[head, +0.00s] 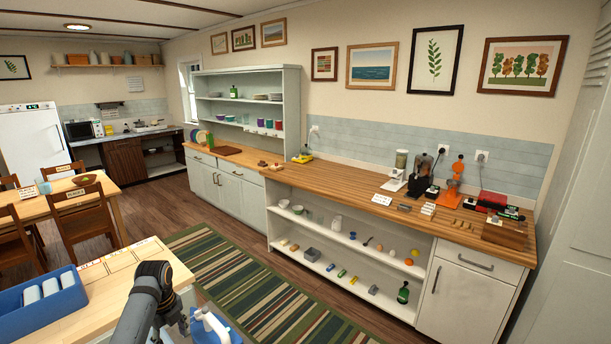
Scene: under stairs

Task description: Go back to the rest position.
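A dark grey arm of mine rises from the bottom edge in front of the wooden table (85,312). Only arm links and a joint show, and no fingertips can be made out. Neither gripper is in view, so whether they hold anything is hidden.
A blue crate (30,318) with white cylinders stands on the near table. A white object with blue parts (210,326) is beside my arm, partly cut off. A striped rug (262,298) covers the open floor before the long wooden counter (340,190). Chairs surround a dining table (35,209) at left.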

